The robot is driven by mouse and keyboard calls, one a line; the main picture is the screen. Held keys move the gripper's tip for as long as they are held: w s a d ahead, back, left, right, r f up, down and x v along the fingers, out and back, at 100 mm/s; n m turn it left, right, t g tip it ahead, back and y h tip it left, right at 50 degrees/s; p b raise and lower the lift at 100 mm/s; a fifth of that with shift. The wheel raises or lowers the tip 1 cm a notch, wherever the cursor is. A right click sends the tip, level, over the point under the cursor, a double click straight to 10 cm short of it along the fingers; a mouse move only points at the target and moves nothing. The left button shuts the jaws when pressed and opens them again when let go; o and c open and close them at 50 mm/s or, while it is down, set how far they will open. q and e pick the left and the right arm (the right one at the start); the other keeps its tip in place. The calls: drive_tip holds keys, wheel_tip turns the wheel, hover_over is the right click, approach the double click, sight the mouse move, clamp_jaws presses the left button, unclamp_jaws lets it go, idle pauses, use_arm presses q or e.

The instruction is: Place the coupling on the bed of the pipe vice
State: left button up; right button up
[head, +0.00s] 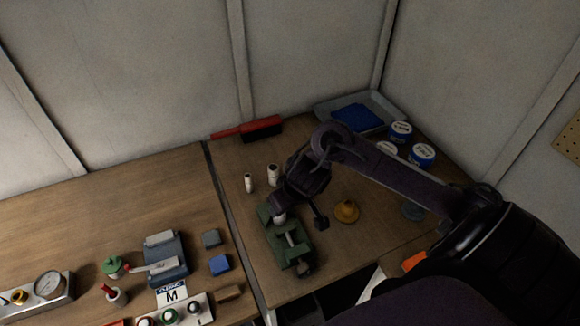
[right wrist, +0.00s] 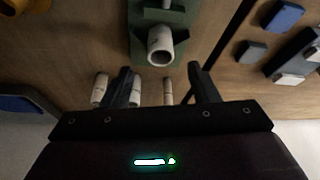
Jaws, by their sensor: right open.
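The green pipe vice (head: 272,240) stands on the right-hand bench; it also shows at the top of the right wrist view (right wrist: 144,42). A pale hollow cylinder, apparently the coupling (right wrist: 160,46), lies at the near end of the vice in the wrist view, its open end facing the camera. In the head view it shows as a pale piece (head: 279,218) just below my gripper. My right gripper (right wrist: 161,74) is open, its two fingers apart with nothing gripped between them. Whether the coupling touches the bed is unclear. My left gripper is not in view.
White fittings (head: 272,174) stand just behind the vice. A yellow knob-like piece (head: 346,211) is to its right. A red brush (head: 247,130), a grey tray (head: 385,104) and blue-labelled tins (head: 422,154) are farther back. A blue block (head: 219,264) lies left of the vice.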

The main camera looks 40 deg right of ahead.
drive_tip(key=p+v, duration=0.2)
drive_tip(key=v, duration=0.3)
drive_tip(key=shift+f, duration=0.1)
idle(0.4)
